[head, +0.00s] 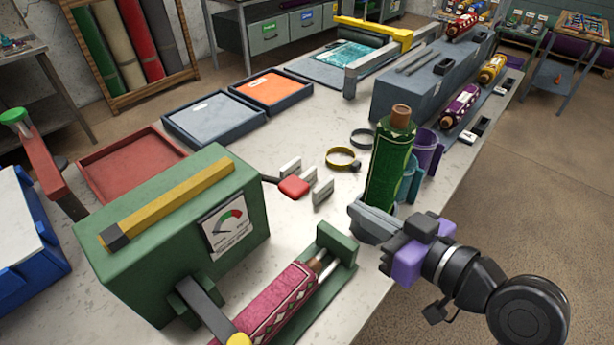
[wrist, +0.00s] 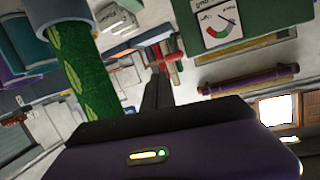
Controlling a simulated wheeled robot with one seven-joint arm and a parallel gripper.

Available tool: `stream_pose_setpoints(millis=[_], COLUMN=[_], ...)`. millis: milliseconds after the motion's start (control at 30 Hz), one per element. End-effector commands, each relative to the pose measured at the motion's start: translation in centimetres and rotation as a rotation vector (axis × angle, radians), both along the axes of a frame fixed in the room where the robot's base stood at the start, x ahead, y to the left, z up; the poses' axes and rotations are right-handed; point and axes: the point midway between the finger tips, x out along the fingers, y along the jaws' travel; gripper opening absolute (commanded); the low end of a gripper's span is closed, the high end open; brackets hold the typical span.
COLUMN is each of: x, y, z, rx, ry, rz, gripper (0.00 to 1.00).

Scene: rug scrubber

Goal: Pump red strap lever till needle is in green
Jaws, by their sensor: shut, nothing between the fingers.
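A red lever pad (head: 294,186) with a dark arm sits among small white label cards on the bench, right of the green press box (head: 170,230). A red piece past my fingertips in the wrist view (wrist: 173,72) looks like the same lever. A round-scale gauge (head: 229,226) is on the box's front face and also shows in the wrist view (wrist: 216,27); its needle is too small to read surely against the coloured bands. My gripper (head: 362,215) is shut and empty, apart from the lever, low beside the green rolled rug (head: 388,165).
The green roll stands upright close to my gripper, beside teal and purple cups (head: 428,152). A pink patterned roll (head: 275,305) lies in a green cradle in front. A yellow ring (head: 342,158) lies behind the lever.

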Motion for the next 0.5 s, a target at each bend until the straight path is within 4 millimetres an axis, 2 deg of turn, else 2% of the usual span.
stream_pose_setpoints(millis=[33,200,333,500], x=[0.5,0.7,0.7,0.7], y=[0.5,1.8,2.2,2.2], z=[2.0,5.3,6.3,6.4], rx=[-0.012,-0.054,-0.069,-0.072], ry=[-0.025,-0.072,-0.088,-0.089], rz=[0.043,0.157,0.194,0.2], gripper=[0.0,0.0,0.0,0.0])
